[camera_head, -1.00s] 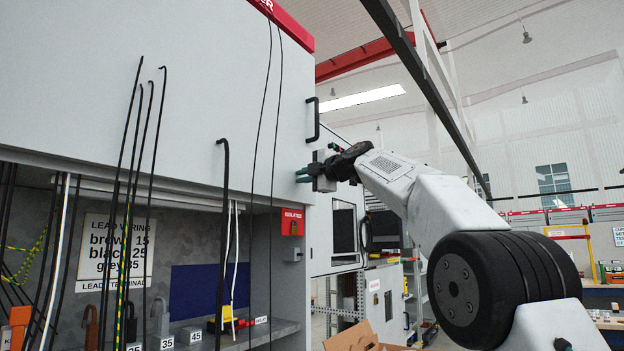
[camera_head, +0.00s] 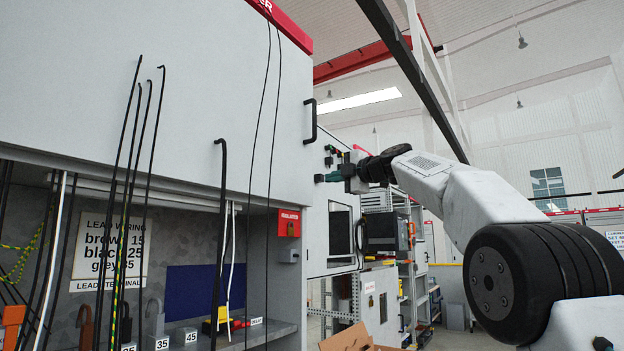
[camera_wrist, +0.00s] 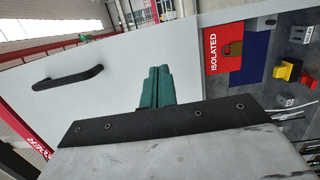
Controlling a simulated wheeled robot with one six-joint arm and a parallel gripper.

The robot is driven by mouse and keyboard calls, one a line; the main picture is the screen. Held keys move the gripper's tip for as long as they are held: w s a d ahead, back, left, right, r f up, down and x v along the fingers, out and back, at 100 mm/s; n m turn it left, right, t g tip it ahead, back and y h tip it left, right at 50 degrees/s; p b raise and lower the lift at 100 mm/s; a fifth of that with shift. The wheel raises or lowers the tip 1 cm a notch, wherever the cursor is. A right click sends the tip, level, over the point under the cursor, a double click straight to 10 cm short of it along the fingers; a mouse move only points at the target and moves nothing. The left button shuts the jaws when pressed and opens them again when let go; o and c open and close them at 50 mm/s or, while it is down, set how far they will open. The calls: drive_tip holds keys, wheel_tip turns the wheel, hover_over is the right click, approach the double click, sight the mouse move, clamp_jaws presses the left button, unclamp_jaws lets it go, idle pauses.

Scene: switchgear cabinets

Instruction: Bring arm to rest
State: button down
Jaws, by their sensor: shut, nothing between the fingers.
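My gripper (camera_head: 320,178) is at the end of my raised arm, right of the grey cabinet's door edge in the head view. Its green fingers point left and are shut with nothing between them. In the wrist view the green fingers (camera_wrist: 157,87) stand together in front of the pale cabinet panel. I cannot tell from these views how close the fingertips are to the cabinet.
The grey cabinet (camera_head: 150,80) fills the left, with a black door handle (camera_head: 311,121) and an open lower bay. A cardboard box (camera_head: 352,338) is below. Shelving stands behind my arm.

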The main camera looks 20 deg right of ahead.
drive_tip(key=d, duration=0.4)
drive_tip(key=shift+s+r, duration=0.1)
drive_tip(key=shift+s, duration=0.2)
wheel_tip(320, 180, down, 12)
drive_tip(key=w+d+m+g+h, duration=0.1)
drive_tip(key=m+g+h, duration=0.15)
drive_tip(key=m, duration=0.65)
drive_tip(key=s+a+f+m+g+h, duration=0.1)
drive_tip(key=s+f+m+g, duration=0.1)
drive_tip(key=s+f+m, duration=0.4)
drive_tip(key=s+a+f+m+g, duration=0.1)
drive_tip(key=s+a+f+g, duration=0.15)
drive_tip(key=f, duration=0.55)
drive_tip(key=s+a+f+m+g+h, duration=0.1)
drive_tip(key=s+f+m+g, duration=0.1)
drive_tip(key=s+f, duration=0.7)
drive_tip(key=s+a+f+m+g+h, duration=0.1)
drive_tip(key=s+f, duration=0.8)
drive_tip(key=s, duration=1.2)
drive_tip(key=s+a+f+m+g+h, duration=0.1)
drive_tip(key=s+f+m+g+h, duration=0.2)
drive_tip(key=s+f, duration=0.7)
drive_tip(key=s+m+g, duration=0.1)
drive_tip(key=s+m, duration=0.1)
drive_tip(key=s, duration=0.3)
drive_tip(key=shift+s+a+g, duration=0.15)
drive_tip(key=shift+a+g, duration=0.1)
drive_tip(key=shift+g, duration=0.05)
